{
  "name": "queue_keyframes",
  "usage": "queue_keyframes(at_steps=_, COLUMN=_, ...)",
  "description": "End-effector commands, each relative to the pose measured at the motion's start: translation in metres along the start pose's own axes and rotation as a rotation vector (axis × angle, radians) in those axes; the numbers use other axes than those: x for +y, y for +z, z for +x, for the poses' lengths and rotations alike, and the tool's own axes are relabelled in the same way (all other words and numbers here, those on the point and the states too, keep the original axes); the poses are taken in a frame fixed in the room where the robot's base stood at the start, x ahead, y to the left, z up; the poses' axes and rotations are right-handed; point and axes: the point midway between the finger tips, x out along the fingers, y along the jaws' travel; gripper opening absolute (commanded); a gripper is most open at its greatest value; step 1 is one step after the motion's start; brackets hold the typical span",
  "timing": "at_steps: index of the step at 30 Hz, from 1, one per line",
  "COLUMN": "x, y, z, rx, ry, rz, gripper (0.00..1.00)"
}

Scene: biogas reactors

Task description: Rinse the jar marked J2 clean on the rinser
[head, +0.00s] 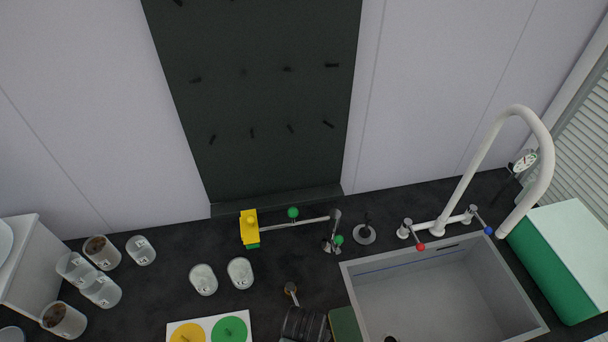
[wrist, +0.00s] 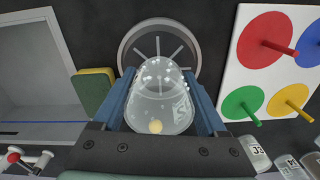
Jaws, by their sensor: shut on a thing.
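My gripper (wrist: 159,76) is shut on a clear jar (wrist: 163,108), with one blue-grey finger on each side of it. Pale drops or bubbles dot the jar, and a small yellowish spot shows near its lower end. A whitish mark on its side is not readable, so I cannot tell whether it says J2. The rinser (wrist: 135,32), a round grey ring with spokes, lies just beyond the jar in the wrist view and is partly hidden by it. I cannot tell whether jar and rinser touch. The held jar is not clear in the head view.
A green and yellow sponge (wrist: 93,92) lies between the rinser and the sink (head: 440,290). A white board with coloured discs (head: 210,328) is on the rinser's other side. Several jars (head: 140,250) stand at the left, some with brown contents. A tall white tap (head: 470,180) rises behind the sink.

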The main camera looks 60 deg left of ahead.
Motion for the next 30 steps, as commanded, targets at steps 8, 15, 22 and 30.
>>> queue_keyframes(at_steps=8, x=0.0, y=-0.001, z=-0.027, rx=0.002, ry=0.001, rz=0.001, gripper=0.14)
queue_keyframes(at_steps=15, x=0.0, y=-0.001, z=-0.046, rx=0.002, ry=0.001, rz=0.001, gripper=0.14)
queue_keyframes(at_steps=22, x=0.0, y=-0.001, z=-0.057, rx=0.002, ry=0.001, rz=0.0, gripper=0.14)
queue_keyframes(at_steps=30, x=0.0, y=-0.001, z=-0.055, rx=0.002, ry=0.001, rz=0.0, gripper=0.14)
